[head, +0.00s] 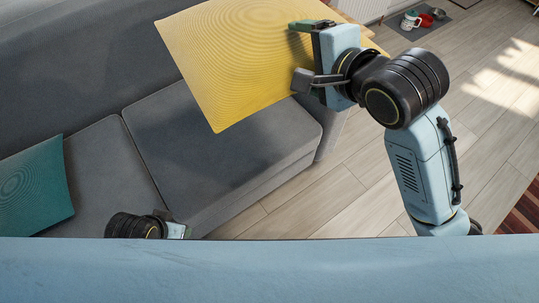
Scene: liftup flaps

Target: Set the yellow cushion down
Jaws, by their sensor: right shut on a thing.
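The yellow cushion (235,62) hangs in front of the grey sofa's back, at the top middle of the head view. My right gripper (306,55) is shut on its right side. The cushion is tilted, with one corner pointing down over the right seat. It looks held above the seat, but I cannot tell how far. Its top edge runs out of the picture. My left gripper (178,230) is low at the left, by the sofa's front. Its fingers are mostly hidden, so its jaws cannot be judged.
The grey sofa (215,135) has a teal cushion (35,187) on its left seat. The right seat is clear. Wooden floor (300,205) lies open to the right. A mat with bowls and a red item (425,20) lies at the far top right. A striped rug (525,210) shows at the right edge.

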